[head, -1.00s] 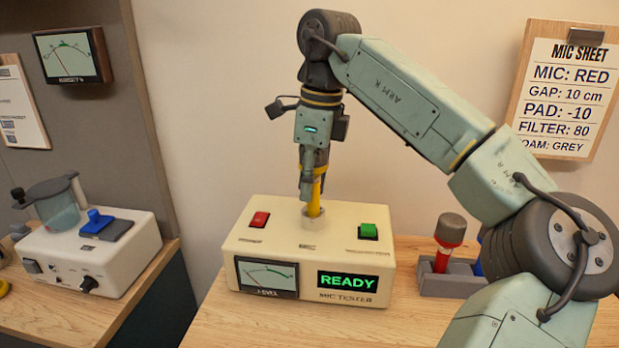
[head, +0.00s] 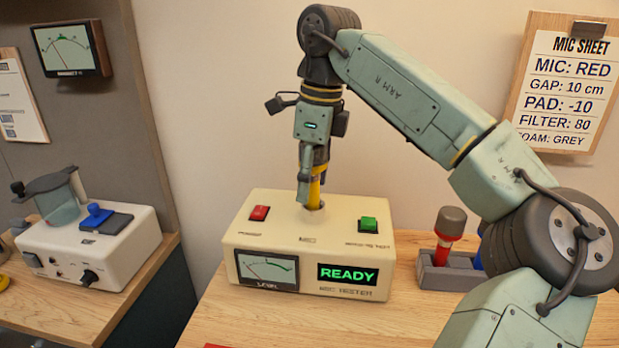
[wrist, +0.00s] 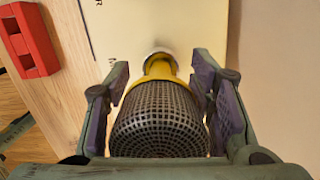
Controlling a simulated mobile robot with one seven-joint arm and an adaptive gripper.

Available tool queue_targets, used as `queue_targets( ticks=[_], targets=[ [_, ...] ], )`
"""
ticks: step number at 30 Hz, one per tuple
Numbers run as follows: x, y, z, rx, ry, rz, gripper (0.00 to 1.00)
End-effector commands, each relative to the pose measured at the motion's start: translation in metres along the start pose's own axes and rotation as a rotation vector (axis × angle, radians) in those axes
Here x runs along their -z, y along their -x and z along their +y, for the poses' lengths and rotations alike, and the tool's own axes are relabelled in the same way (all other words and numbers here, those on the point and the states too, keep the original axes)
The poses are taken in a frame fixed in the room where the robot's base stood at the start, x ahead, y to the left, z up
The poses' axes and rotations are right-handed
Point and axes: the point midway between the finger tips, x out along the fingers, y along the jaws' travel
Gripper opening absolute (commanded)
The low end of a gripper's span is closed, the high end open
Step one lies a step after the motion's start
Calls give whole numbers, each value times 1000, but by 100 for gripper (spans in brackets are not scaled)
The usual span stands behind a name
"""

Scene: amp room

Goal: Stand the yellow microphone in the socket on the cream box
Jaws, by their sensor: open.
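The cream box (head: 300,232) stands on the wooden table with a lit READY screen. The yellow microphone (head: 316,192) stands about upright over the middle of its top, partly hidden by my gripper. In the wrist view its dark mesh head (wrist: 160,120) is towards me and its yellow body runs down to the pale ring of the socket (wrist: 160,52). Its lower end appears to be inside that ring; how deep I cannot tell. My gripper (wrist: 160,108) is open, its fingers on either side of the mesh head.
A red button (head: 259,213) and a green button (head: 368,224) flank the socket. A grey rack (head: 445,272) with a red microphone (head: 447,232) stands to the right, close to my arm. A red block (wrist: 30,40) lies on the wood in front of the box.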

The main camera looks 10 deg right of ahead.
Motion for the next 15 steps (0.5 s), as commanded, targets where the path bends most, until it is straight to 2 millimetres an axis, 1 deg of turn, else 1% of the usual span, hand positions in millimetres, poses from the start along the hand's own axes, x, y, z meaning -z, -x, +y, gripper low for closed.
queue_targets(
  ticks=[5, 8, 11, 15],
  targets=[
    [0, 0, 0, -1, 0, 1, 50],
    [0, 6, 0, 0, -1, 1, 50],
    [-1, 20, 0, 2, -1, -1, 50],
    [-1, 45, 0, 2, -2, 0, 50]
  ],
)
